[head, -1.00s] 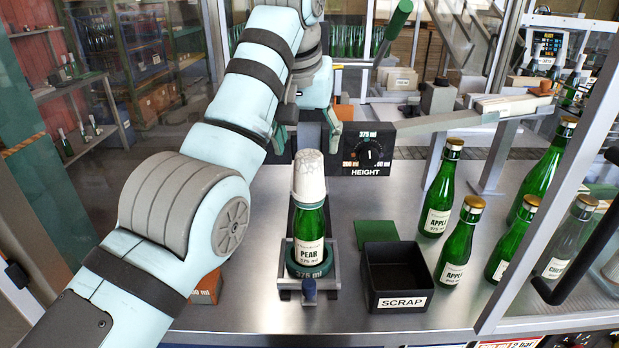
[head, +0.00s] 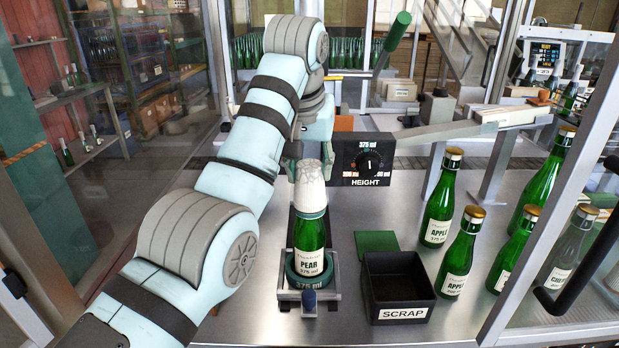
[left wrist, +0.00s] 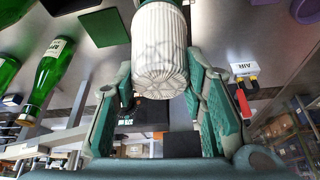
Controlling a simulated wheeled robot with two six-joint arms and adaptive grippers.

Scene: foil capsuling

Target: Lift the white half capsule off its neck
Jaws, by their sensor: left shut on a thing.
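The white half capsule (head: 311,190), crinkled and pale, sits over the neck of the green PEAR bottle (head: 310,238), which stands upright in a ring holder (head: 309,283). My left gripper (head: 309,160) comes in from behind at the capsule's upper part. In the left wrist view, the capsule (left wrist: 160,55) lies between the two green-padded fingers of my left gripper (left wrist: 160,72), which is shut on it. The neck inside the capsule is hidden. My right gripper is not in view.
A black SCRAP bin (head: 398,290) stands right of the bottle, with a green pad (head: 377,243) behind it. Several green bottles (head: 436,210) stand at the right. The HEIGHT dial box (head: 364,160) is close behind the capsule on the right.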

